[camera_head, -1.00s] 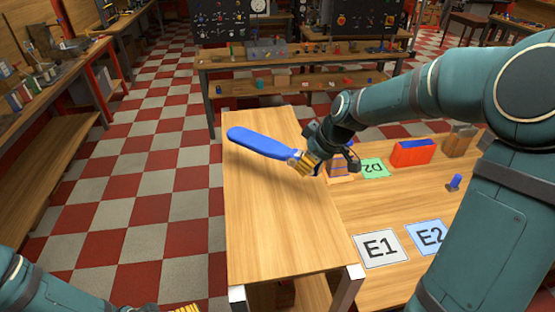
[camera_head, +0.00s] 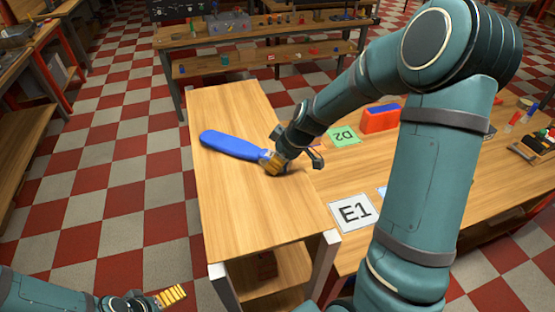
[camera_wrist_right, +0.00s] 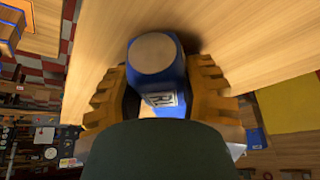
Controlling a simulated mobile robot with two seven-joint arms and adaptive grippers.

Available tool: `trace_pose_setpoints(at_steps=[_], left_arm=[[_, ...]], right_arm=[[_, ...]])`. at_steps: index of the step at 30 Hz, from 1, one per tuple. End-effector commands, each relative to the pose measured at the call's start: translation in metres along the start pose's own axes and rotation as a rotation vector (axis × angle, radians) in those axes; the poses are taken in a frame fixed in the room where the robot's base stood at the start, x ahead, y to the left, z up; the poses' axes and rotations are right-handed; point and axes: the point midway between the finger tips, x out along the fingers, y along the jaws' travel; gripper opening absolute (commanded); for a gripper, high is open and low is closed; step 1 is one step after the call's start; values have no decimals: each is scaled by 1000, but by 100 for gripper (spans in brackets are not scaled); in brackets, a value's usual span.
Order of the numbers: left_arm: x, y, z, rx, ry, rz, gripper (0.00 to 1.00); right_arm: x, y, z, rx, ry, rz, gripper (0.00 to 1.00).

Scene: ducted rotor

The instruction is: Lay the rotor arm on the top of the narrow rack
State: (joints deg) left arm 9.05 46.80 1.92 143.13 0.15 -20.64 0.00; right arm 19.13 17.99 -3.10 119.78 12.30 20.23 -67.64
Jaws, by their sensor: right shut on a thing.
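The rotor arm is a long blue paddle (camera_head: 230,145) with a rounded far end. It lies about level over the pale wooden top of the narrow rack (camera_head: 245,215), pointing left across it. Its shadow is close beneath, and I cannot tell whether it touches the top. My right gripper (camera_head: 268,163) is shut on its near end. In the right wrist view, the blue end with a tan round face and a label (camera_wrist_right: 160,80) sits between the yellow fingers (camera_wrist_right: 160,95). My left gripper (camera_head: 172,296) is low at the front left, away from the rack; its opening is unclear.
A wider table adjoins the rack on the right, with an E1 card (camera_head: 352,212), a green D2 card (camera_head: 343,136) and a red-orange box (camera_head: 380,119). A workbench with small items (camera_head: 265,40) stands behind. The rest of the rack top is clear.

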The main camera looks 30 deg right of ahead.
Motion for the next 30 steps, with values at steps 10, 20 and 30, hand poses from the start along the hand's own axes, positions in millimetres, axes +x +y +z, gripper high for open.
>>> trace_pose_setpoints(at_steps=[10, 20, 30], left_arm=[[4, -1, 0, 0, 0, 0, 100], [3, -1, 0, 0, 0, -1, 100], [-1, 0, 0, 0, 0, 0, 100]], right_arm=[[2, 1, 0, -1, 3, 3, 0], [1, 0, 0, 0, 2, 2, 68], [-24, 1, -2, -1, 5, 6, 68]])
